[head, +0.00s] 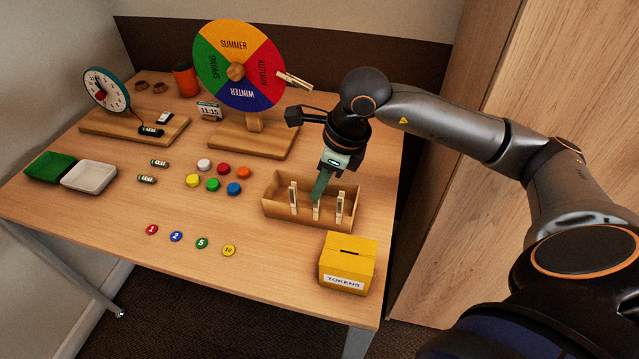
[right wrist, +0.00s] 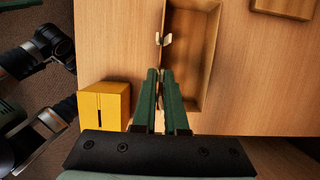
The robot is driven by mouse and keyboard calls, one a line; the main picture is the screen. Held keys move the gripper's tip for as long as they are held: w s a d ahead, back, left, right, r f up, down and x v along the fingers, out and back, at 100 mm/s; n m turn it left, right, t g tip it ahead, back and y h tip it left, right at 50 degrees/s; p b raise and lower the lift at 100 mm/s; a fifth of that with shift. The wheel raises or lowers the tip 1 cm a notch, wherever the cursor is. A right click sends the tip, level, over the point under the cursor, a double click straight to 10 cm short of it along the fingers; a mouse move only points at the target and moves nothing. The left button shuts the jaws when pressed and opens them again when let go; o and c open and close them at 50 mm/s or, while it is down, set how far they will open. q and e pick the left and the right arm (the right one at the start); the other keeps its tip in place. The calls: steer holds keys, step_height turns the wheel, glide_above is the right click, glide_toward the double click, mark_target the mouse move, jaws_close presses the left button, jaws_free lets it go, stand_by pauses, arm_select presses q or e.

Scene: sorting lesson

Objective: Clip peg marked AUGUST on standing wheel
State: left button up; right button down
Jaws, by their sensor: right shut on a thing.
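The standing wheel (head: 213,50) has four coloured quarters named SUMMER, AUTUMN, WINTER and SPRING and stands upright on a wooden base. One wooden peg (head: 296,81) is clipped on its right edge, by AUTUMN. Three wooden pegs stand along the front wall of a wooden tray: a left peg (head: 293,200), a middle peg (head: 316,211) and a right peg (head: 340,205). My right gripper (head: 319,193) points down over the tray, its green fingers (right wrist: 161,85) shut on the middle peg. I cannot read the pegs' markings.
The wooden tray (head: 312,220) has a yellow TOKENS box (head: 347,262) in front. Coloured discs (head: 213,184) and numbered tokens (head: 176,236) lie to the left. A clock (head: 104,90), orange cup (head: 186,80) and small date display (head: 209,111) stand behind. A wood panel bounds the right.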

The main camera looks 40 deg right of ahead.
step_height(320, 180, up, 5)
steer(key=p, duration=0.3)
stand_by(0.5)
